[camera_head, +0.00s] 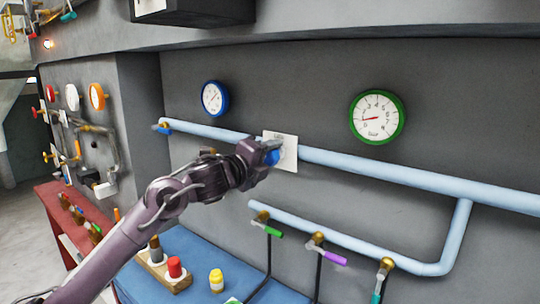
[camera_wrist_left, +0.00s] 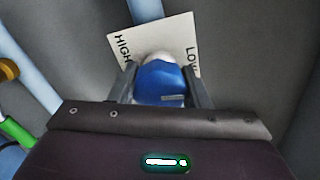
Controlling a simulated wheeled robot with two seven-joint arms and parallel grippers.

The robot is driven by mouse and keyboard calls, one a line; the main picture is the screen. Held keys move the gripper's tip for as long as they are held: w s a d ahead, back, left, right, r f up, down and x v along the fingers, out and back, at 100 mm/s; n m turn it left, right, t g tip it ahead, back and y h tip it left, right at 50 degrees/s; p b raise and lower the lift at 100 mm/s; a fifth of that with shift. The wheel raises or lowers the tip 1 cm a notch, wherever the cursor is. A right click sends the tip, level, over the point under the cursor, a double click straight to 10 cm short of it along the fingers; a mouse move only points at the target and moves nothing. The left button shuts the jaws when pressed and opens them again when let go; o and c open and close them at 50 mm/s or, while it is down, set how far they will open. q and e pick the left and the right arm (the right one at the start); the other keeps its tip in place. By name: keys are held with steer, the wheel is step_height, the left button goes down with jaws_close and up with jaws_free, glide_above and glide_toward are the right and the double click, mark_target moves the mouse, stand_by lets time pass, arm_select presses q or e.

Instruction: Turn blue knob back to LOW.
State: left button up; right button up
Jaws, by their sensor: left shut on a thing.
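The blue knob (camera_wrist_left: 161,84) sits in front of a white plate (camera_wrist_left: 118,48) marked HIGH on the left and LOW on the right in the left wrist view. My left gripper (camera_wrist_left: 160,90) is shut on the knob, one finger on each side. In the head view, my left gripper (camera_head: 262,158) reaches the white plate (camera_head: 288,150) on the wall pipe. The blue knob (camera_head: 272,157) shows partly there between the fingers. A pale mark shows low on the knob, but I cannot tell the exact setting. My right gripper is not in view.
A pale blue pipe (camera_head: 400,174) runs along the grey wall. A blue gauge (camera_head: 214,98) and a green gauge (camera_head: 377,117) hang above it. Several coloured valve handles stick out below.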

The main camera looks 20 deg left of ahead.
arm_select(q)
steer(key=shift+a+r+n, duration=0.1)
steer(key=shift+n, duration=0.6)
steer(key=o, duration=1)
steer(key=shift+s+f, duration=0.2)
steer(key=b+v, duration=0.3)
steer(key=v, duration=0.4)
steer(key=shift+s+a, duration=0.15)
